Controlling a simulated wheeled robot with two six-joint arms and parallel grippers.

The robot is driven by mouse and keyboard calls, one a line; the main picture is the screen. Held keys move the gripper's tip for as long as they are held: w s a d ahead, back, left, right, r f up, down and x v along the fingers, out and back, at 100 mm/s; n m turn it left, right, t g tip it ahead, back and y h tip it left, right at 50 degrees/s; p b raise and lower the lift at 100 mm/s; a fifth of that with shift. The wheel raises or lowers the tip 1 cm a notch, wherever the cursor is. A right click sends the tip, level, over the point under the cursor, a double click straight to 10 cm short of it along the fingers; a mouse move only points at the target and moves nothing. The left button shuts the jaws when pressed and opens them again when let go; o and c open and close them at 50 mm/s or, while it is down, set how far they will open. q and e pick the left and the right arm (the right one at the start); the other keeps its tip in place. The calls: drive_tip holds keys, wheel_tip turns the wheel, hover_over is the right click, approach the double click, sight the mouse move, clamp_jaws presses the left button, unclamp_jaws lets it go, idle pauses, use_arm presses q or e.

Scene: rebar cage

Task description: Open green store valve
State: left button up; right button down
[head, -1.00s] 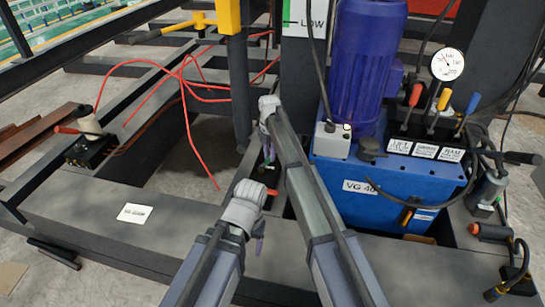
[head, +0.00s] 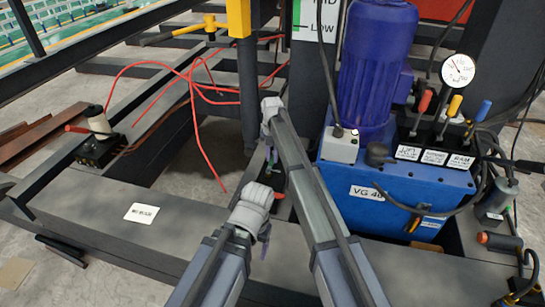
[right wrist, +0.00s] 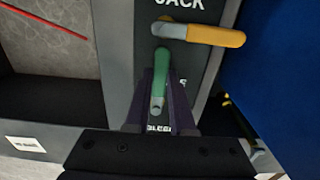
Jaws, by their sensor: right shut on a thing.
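An orange-yellow lever (right wrist: 205,35) sticks out to the right just above.
The blue pump unit (head: 390,195) with gauge (head: 458,70) and coloured levers stands close on the right. A dark post (head: 308,80) rises behind. Red hoses (head: 200,130) loop on the left. A dark beam (head: 100,205) crosses in front; its left part is mostly clear.

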sight(272, 160)
drive_tip(key=c, duration=0.8)
unclamp_jaws()
use_arm(q)
drive_tip(key=shift+r, duration=0.1)
use_arm(e)
drive_tip(key=shift+o, duration=0.2)
use_arm(q)
wheel_tip(272, 160, up, 8)
drive_tip(key=p, duration=0.8)
use_arm(e)
wheel_tip(272, 160, up, 8)
use_arm(q)
drive_tip(key=shift+f, duration=0.2)
use_arm(e)
drive_tip(key=shift+f, duration=0.1)
